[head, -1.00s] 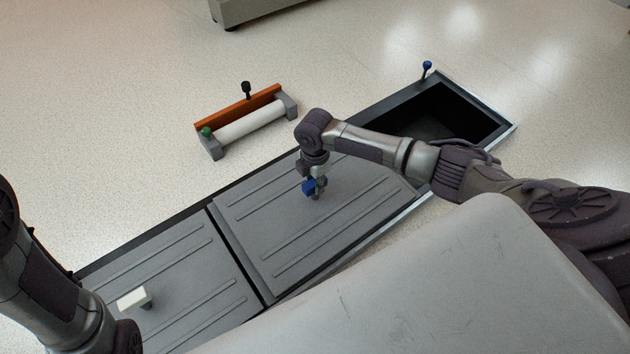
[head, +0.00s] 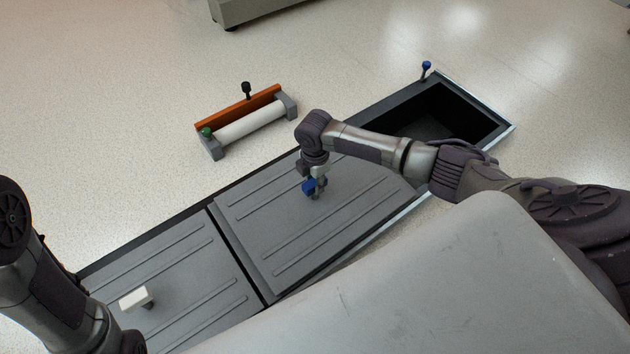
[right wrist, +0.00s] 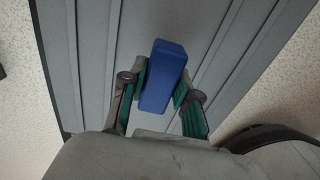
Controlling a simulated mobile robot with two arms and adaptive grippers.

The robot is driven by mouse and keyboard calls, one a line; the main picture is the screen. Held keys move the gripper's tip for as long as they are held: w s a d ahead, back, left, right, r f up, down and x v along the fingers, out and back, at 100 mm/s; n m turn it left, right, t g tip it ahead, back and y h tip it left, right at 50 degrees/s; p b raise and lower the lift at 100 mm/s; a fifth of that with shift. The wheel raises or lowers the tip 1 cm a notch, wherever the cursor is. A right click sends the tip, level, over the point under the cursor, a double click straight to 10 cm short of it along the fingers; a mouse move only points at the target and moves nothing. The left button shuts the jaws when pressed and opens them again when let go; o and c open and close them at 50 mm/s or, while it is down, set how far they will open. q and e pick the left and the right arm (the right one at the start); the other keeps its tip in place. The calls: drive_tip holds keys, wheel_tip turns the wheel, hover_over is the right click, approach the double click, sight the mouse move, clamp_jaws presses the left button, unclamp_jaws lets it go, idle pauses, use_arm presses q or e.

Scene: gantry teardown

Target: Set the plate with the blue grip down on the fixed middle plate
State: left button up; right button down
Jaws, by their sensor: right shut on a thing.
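The grey ribbed plate (head: 285,240) with the blue grip (head: 308,187) lies over the middle of the long dark frame, just right of the plate with the white grip. It looks slightly turned against the frame. My right gripper (head: 315,190) is shut on the blue grip, which also shows between its fingers in the right wrist view (right wrist: 163,78). The fixed middle plate is hidden, and I cannot tell whether the held plate touches what is under it. My left arm is at the lower left, its gripper out of view.
The plate with the white grip (head: 137,298) fills the frame's left part. A white roller on an orange-backed stand (head: 248,122) stands on the floor behind.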

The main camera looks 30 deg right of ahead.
idle(0.3)
drive_tip(key=c, duration=0.8)
unclamp_jaws()
drive_tip(key=shift+f, duration=0.1)
drive_tip(key=shift+o, duration=0.2)
drive_tip(key=shift+s+f, duration=0.1)
drive_tip(key=shift+f, duration=0.05)
wheel_tip(320, 180, up, 12)
drive_tip(key=shift+a, duration=0.1)
